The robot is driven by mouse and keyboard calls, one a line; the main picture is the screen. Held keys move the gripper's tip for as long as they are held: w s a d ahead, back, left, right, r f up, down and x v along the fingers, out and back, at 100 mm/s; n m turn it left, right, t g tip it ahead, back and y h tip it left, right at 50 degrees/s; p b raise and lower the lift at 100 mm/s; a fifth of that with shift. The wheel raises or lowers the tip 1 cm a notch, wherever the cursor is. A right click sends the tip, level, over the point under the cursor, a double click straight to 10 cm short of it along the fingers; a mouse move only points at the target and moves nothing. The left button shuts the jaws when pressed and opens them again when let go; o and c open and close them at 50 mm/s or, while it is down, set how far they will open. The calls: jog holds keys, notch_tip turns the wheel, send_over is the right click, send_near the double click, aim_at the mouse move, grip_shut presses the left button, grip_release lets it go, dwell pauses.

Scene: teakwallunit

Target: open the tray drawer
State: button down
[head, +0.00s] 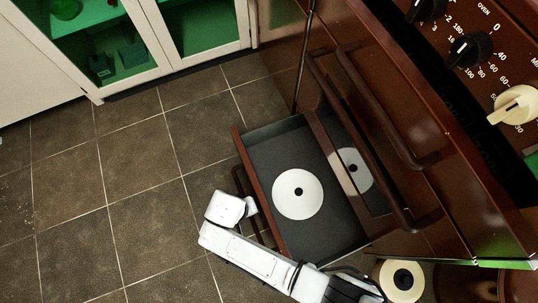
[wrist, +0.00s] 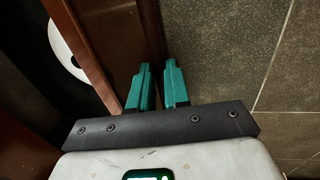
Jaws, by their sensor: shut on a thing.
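The tray drawer (head: 262,200) is pulled well out from the brown stove, low near the floor. Its dark interior (head: 325,225) is visible, with a white disc with a dark centre (head: 298,194) in it. The drawer's brown handle (head: 239,178) runs along its outer face; it also shows in the wrist view (wrist: 149,30). My gripper (wrist: 156,86) has its green fingers on either side of this handle bar, shut on it. In the head view my white wrist covers part of the handle and the fingers are hard to see.
Oven handle bars (head: 385,115) and knobs (head: 470,48) are above the drawer. A second disc shape (head: 353,168) shows in the stove face, perhaps a reflection. A cream roll-like object (head: 401,281) is at lower right. Tiled floor (head: 90,190) left is clear, up to a white cabinet (head: 205,58).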

jog(key=s+a+b, duration=0.1)
jog(key=s+a, duration=0.1)
jog(key=a, duration=0.6)
jog(key=shift+s+b, duration=0.25)
jog(key=shift+b, duration=0.15)
jog(key=c, duration=1.1)
grip_release()
notch_tip(320, 180, up, 11)
jog(key=a+p, duration=0.2)
jog(key=p, duration=0.4)
jog(key=shift+s+f, duration=0.2)
jog(key=shift+s, duration=0.15)
